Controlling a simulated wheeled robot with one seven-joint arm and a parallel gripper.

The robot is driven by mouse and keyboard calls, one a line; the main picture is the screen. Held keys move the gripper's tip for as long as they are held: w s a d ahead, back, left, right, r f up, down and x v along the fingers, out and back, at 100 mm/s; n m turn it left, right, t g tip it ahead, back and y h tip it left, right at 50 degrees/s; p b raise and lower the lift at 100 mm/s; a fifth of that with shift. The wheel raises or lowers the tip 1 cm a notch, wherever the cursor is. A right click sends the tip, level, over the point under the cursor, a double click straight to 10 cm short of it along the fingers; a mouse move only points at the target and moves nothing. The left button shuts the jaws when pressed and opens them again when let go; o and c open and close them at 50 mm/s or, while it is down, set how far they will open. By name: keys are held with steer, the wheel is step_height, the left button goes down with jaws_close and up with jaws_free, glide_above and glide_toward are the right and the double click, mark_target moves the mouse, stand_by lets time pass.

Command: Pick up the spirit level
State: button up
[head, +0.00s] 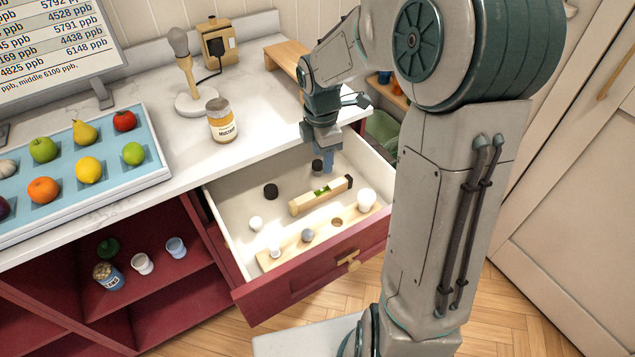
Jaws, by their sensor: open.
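The spirit level (321,195) is a short, pale wooden bar with a green vial in its middle and a dark end. It lies in the open drawer (232,223), behind a wooden strip that holds several small round things. My gripper (323,160) points down into the back of the drawer. It is open and is above and behind the level, apart from it. A small dark cylinder (317,167) is close beside the fingers; whether they touch it I cannot tell.
In the drawer are a black disc (270,191), a white ball (256,223) and a larger white ball (366,199). On the counter stand a mustard jar (222,121), a lamp-like tool (187,75), a wooden stand (285,57) and a fruit tray (160,165).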

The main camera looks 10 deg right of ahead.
steer(key=w+f+n, duration=0.2)
steer(key=b, duration=0.1)
glide_above(321, 190)
steer(key=f, duration=0.8)
steer(key=shift+a+f, duration=0.1)
steer(key=shift+a, duration=0.1)
steer(key=shift+d+f, duration=0.15)
steer(key=shift+f, duration=1.2)
steer(key=shift+d+f, duration=0.1)
steer(key=shift+f, duration=1.25)
jaws_close()
